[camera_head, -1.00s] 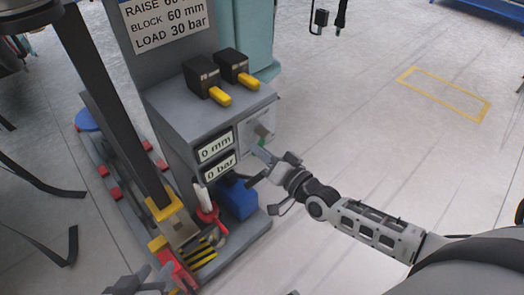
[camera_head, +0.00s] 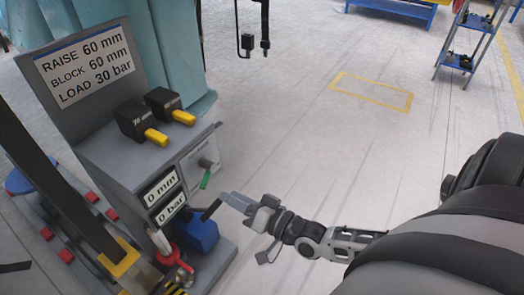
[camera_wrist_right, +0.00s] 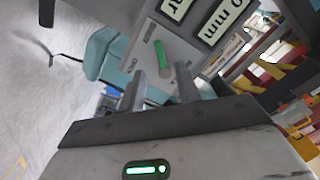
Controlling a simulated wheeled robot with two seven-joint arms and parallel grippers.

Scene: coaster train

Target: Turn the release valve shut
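The release valve is a grey knob (camera_head: 205,163) with a green handle (camera_head: 205,179) on the side panel of the grey console (camera_head: 120,155). In the head view the handle hangs down from the knob, slightly tilted. In the right wrist view the green handle (camera_wrist_right: 161,58) shows just beyond and between the fingers. My right gripper (camera_head: 222,203) is open and empty, below and to the right of the handle, apart from it in the head view. Its two fingers (camera_wrist_right: 160,88) stand apart in the wrist view. My left gripper is not in view.
Two black boxes with yellow levers (camera_head: 155,137) sit on the console. Displays read 0 mm (camera_head: 161,188) and 0 bar (camera_head: 171,208). A blue block (camera_head: 200,232) and a red-and-white jack-like part (camera_head: 165,250) stand below. The floor to the right is open.

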